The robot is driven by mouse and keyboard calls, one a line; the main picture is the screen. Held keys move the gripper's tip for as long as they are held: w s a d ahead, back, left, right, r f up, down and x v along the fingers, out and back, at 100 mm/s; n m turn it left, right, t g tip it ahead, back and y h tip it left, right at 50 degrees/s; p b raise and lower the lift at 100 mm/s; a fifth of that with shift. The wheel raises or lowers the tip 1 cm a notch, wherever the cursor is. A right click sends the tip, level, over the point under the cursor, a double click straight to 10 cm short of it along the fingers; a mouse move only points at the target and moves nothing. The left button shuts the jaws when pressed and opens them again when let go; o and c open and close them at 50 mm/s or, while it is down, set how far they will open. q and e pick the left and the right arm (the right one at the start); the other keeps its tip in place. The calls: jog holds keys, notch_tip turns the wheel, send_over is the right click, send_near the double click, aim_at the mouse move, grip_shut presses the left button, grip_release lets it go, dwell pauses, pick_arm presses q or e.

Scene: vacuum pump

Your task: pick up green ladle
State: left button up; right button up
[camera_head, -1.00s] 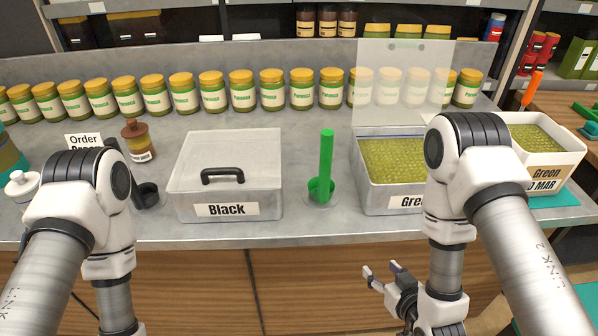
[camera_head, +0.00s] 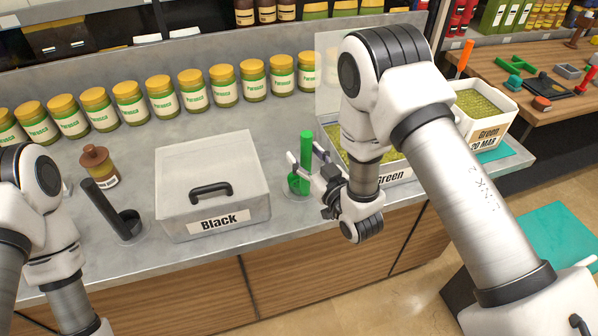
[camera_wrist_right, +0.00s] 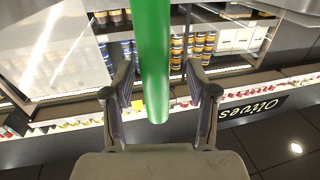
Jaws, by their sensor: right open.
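The green ladle (camera_head: 305,160) stands upright on the grey counter, between the "Black" box and the "Green" box. My right gripper (camera_head: 304,157) is open at the ladle, its fingers at the height of the upright handle. In the right wrist view the green handle (camera_wrist_right: 154,60) lies between the two open fingers (camera_wrist_right: 160,92), with a gap on both sides. The ladle's bowl is partly hidden behind the gripper in the head view. My left arm shows at the left edge, but its gripper is out of view.
The lidded "Black" box (camera_head: 212,180) stands left of the ladle. The open "Green" box (camera_head: 395,175) is close on the right, partly hidden by my arm. A black ladle (camera_head: 108,212) stands farther left. A row of jars (camera_head: 161,98) lines the back.

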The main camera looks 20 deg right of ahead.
jog(key=shift+w+a+r, duration=0.1)
jog(key=shift+w, duration=0.4)
jog(key=shift+s+d, duration=0.1)
jog(key=shift+d, duration=0.2)
jog(key=shift+a, duration=0.1)
grip_shut()
pick_arm(q)
jog(key=shift+s+d+r, duration=0.1)
jog(key=shift+s+r, duration=0.05)
jog(key=shift+r, duration=0.15)
jog(key=shift+d+r, duration=0.1)
